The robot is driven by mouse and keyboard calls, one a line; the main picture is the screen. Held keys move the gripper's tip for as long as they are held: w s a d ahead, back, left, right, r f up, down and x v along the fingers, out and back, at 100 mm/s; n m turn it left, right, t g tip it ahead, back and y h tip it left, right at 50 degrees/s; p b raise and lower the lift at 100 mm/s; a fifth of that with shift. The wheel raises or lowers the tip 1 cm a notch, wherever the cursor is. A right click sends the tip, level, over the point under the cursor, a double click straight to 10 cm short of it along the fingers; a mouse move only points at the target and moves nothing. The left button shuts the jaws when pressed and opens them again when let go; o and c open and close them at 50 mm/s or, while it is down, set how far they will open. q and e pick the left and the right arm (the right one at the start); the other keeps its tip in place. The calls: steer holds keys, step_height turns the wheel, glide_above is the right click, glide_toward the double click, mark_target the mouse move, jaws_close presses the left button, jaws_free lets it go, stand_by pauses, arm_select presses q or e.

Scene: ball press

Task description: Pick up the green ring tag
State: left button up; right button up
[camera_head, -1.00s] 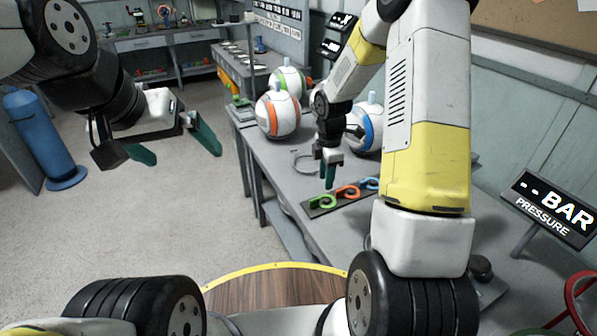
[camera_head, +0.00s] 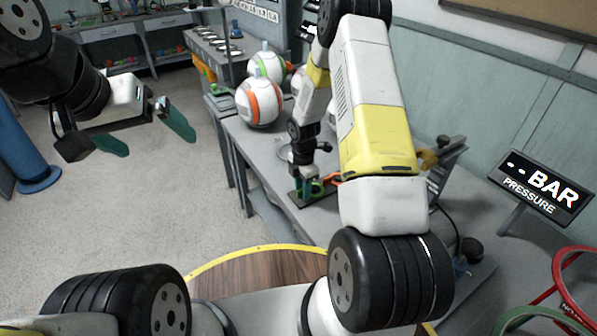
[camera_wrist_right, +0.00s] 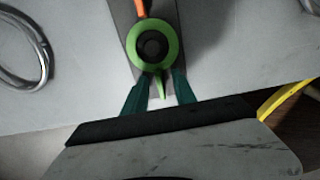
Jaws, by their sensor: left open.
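The green ring tag (camera_head: 317,187) lies on a dark strip on the grey bench, partly hidden by my right gripper (camera_head: 307,190) in the head view. In the right wrist view the green ring tag (camera_wrist_right: 154,29) shows a round ring with a dark centre and a short tail pointing toward my gripper. The teal fingers of my right gripper (camera_wrist_right: 160,88) stand apart, one on each side of the tail, with visible gaps. My left gripper (camera_head: 158,145) is open and empty, held over the floor left of the bench.
An orange tag (camera_wrist_right: 140,8) lies beyond the green one on the same strip. A metal ring (camera_wrist_right: 22,50) lies on the bench to the left. White balls with an orange band (camera_head: 260,103) and a green band (camera_head: 267,64) stand farther back. A pressure sign (camera_head: 541,190) stands at the right.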

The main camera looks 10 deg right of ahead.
jaws_close()
steer(key=shift+r, duration=0.1)
